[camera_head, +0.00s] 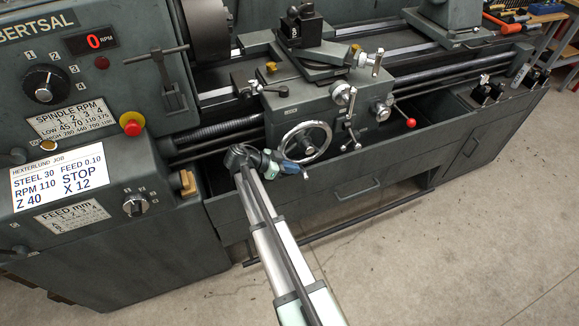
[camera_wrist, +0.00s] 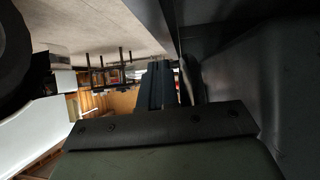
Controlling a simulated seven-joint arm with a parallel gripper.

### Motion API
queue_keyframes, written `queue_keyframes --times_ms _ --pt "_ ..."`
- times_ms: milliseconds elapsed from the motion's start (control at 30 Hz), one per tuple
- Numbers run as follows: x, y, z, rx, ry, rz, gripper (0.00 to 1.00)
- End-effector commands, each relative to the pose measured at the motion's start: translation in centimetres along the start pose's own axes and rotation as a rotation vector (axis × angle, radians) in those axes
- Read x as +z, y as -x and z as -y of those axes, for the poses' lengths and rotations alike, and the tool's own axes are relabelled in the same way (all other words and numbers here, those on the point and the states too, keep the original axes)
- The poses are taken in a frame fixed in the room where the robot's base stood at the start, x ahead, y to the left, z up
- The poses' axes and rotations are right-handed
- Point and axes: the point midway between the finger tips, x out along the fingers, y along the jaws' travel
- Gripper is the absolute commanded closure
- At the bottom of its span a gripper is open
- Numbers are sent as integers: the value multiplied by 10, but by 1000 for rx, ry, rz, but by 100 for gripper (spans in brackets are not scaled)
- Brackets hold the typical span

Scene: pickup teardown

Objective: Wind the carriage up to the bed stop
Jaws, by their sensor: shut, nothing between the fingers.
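The carriage (camera_head: 318,108) is a dark green-grey block on the lathe bed, right of the headstock. Its chrome handwheel (camera_head: 306,141) is on the apron front, at lower left. My gripper (camera_head: 303,166) is at the handwheel's lower left rim in the head view; I cannot tell whether it touches. Its dark fingers (camera_wrist: 163,88) are together in the wrist view, with nothing seen between them. A small part with a lever (camera_head: 240,86) is on the bed just left of the carriage; I cannot tell whether it is the bed stop.
The chuck (camera_head: 207,30) is left of the carriage. A red-knobbed lever (camera_head: 404,117) and other chrome handles project from the apron's right. The chip tray (camera_head: 345,170) runs below. A job card (camera_head: 62,178) reads "STOP X 12", "Z 40". The floor (camera_head: 470,220) in front is clear.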

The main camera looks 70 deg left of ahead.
Motion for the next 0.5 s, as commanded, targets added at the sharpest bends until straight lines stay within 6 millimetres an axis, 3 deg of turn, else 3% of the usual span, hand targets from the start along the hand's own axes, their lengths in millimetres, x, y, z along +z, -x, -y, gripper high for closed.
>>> queue_keyframes --times_ms 500 --pt "-1 -8 2 2 -4 -34 100"
